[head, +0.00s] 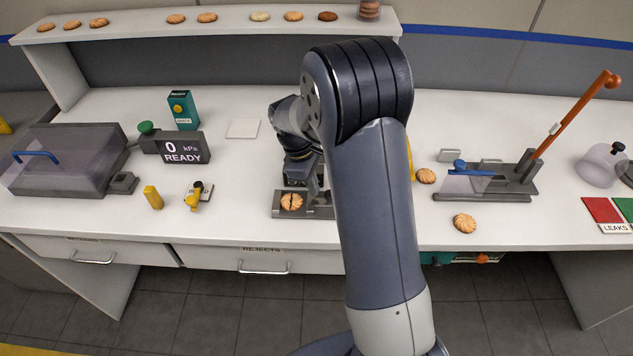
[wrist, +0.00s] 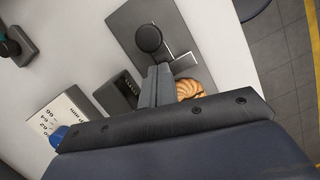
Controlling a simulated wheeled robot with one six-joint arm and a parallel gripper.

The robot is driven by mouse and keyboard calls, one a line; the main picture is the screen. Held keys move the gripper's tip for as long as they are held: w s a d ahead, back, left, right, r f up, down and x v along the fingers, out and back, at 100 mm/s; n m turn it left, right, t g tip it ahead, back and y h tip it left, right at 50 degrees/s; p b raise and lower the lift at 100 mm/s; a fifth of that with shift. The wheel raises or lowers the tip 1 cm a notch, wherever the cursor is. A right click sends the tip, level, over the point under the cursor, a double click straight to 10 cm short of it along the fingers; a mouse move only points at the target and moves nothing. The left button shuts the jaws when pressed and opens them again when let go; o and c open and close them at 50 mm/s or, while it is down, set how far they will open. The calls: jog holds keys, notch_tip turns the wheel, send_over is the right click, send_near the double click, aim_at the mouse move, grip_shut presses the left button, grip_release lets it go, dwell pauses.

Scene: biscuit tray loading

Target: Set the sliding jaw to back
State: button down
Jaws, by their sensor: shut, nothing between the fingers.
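A grey metal base plate (head: 320,212) with a biscuit (head: 291,202) on it sits near the bench's front edge, below my gripper (head: 316,182). In the wrist view the plate (wrist: 128,24) carries a round black knob (wrist: 149,38) and a bright metal piece (wrist: 184,62), which look like parts of the sliding jaw. The biscuit (wrist: 188,90) is partly hidden behind my gripper. My gripper (wrist: 158,72) is shut and empty, its fingertips just beside the knob in the picture. I cannot tell whether they touch it, or which position the jaw is in.
A dark box (wrist: 120,92) and a printed card (wrist: 62,118) lie beside the plate. A lever device (head: 485,190) and a loose biscuit (head: 464,223) are to the right.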

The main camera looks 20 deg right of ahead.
aim_at(326, 192)
jog(key=shift+s+d, duration=0.2)
jog(key=shift+d, duration=0.15)
jog(key=shift+s+d+f, duration=0.1)
jog(key=shift+s+d, duration=0.2)
jog(key=shift+d, duration=0.25)
jog(key=shift+s+d, duration=0.25)
jog(key=shift+d, duration=0.3)
jog(key=shift+a, duration=0.1)
